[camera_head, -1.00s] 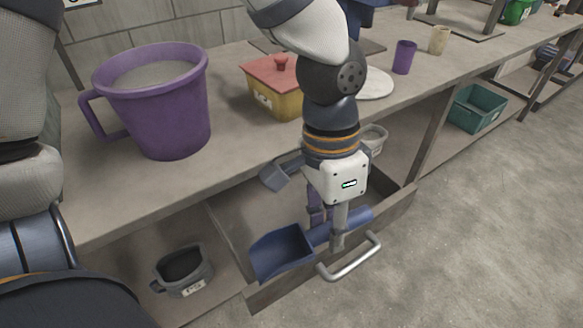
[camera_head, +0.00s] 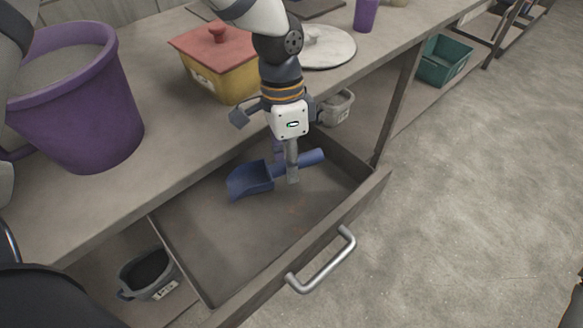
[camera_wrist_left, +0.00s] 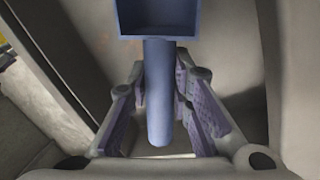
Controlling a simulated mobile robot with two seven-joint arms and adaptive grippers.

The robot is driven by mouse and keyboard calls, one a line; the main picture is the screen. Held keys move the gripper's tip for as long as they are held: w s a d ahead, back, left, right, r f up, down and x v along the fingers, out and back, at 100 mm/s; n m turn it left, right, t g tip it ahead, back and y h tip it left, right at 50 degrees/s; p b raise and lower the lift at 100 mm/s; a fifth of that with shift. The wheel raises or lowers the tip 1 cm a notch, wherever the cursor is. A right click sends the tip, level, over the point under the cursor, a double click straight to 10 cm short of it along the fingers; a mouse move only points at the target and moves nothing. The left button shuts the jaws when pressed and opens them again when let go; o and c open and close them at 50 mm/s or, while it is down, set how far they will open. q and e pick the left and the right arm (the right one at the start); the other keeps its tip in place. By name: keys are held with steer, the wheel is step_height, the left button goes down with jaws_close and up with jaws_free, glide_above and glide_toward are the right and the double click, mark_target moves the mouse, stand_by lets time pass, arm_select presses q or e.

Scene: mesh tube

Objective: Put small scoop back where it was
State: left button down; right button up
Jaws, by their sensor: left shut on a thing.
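The small blue scoop (camera_head: 248,181) is in my left gripper (camera_head: 285,168), over the inside of the open drawer (camera_head: 340,228). Its pan points left and its handle points right. The gripper comes down from above and is shut on the handle. I cannot tell whether the scoop touches the drawer floor. In the left wrist view, the blue handle (camera_wrist_left: 159,100) runs between the purple-padded fingers, and the pan shows at the top. My right gripper is out of view.
The silver drawer handle (camera_head: 322,262) is at the front. Grey containers (camera_head: 150,275) (camera_head: 337,107) sit on the lower shelf on either side of the drawer. A purple bucket (camera_head: 85,115), a yellow box with a red lid (camera_head: 215,75) and a round plate (camera_head: 325,50) stand on the worktop.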

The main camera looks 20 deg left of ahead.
mark_target(291, 186)
arm_select(q)
steer(key=shift+w+a+f, duration=0.1)
steer(key=shift+w+f, duration=0.15)
steer(key=shift+f, duration=0.7)
steer(key=shift+w+a+f, duration=0.1)
steer(key=shift+w+f, duration=0.1)
steer(key=shift+f, duration=0.7)
steer(key=shift+f, duration=0.15)
steer(key=c, duration=1.4)
jaws_free()
steer(key=shift+c, duration=0.2)
steer(key=v, duration=1.2)
steer(key=shift+s, duration=0.1)
